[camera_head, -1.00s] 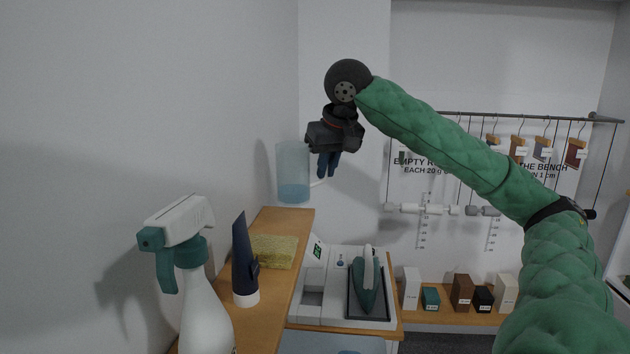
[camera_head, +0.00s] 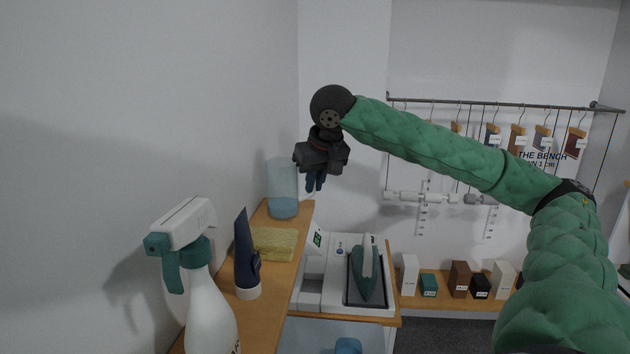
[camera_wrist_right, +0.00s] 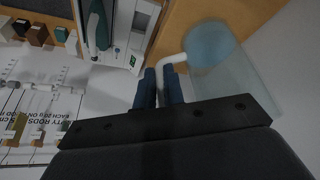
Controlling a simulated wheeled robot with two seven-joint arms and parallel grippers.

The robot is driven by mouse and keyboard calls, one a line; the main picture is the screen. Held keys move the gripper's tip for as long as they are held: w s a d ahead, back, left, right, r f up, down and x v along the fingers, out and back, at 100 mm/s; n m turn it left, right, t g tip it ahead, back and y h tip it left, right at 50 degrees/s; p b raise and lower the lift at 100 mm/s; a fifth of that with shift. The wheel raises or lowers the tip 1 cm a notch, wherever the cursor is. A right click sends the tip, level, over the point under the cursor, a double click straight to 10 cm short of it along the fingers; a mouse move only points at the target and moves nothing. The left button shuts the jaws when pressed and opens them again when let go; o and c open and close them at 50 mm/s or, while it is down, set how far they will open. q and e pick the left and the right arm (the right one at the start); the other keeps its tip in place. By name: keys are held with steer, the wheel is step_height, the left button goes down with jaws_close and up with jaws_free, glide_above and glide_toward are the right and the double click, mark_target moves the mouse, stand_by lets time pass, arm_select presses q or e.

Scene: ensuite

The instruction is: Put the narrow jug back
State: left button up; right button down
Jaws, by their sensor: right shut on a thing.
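The narrow jug (camera_head: 283,186) is a tall, clear, bluish vessel with a darker blue bottom. In the head view it is upright at the far end of the wooden shelf (camera_head: 262,312); whether its base touches the wood I cannot tell. My right gripper (camera_head: 316,181) is at its right side, fingers pointing down. In the right wrist view the blue fingers (camera_wrist_right: 164,88) are shut on the jug's white handle (camera_wrist_right: 172,62), and the jug's body (camera_wrist_right: 232,68) lies to the right of them. My left gripper is not in view.
On the shelf stand a white and teal spray bottle (camera_head: 205,285), a dark blue tube (camera_head: 246,262) and a yellow sponge (camera_head: 274,243). Lower right is a white unit with a teal iron (camera_head: 365,272). Several small boxes (camera_head: 459,279) stand on a low ledge behind. A rail (camera_head: 500,104) carries hangers.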

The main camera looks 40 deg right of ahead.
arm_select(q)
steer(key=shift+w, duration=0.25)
arm_select(e)
steer(key=shift+f, duration=0.1)
steer(key=c, duration=1.5)
jaws_free()
arm_select(q)
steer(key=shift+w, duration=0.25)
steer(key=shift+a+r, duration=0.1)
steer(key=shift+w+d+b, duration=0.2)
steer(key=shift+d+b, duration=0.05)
steer(key=shift+b, duration=0.05)
arm_select(e)
steer(key=v, duration=1.2)
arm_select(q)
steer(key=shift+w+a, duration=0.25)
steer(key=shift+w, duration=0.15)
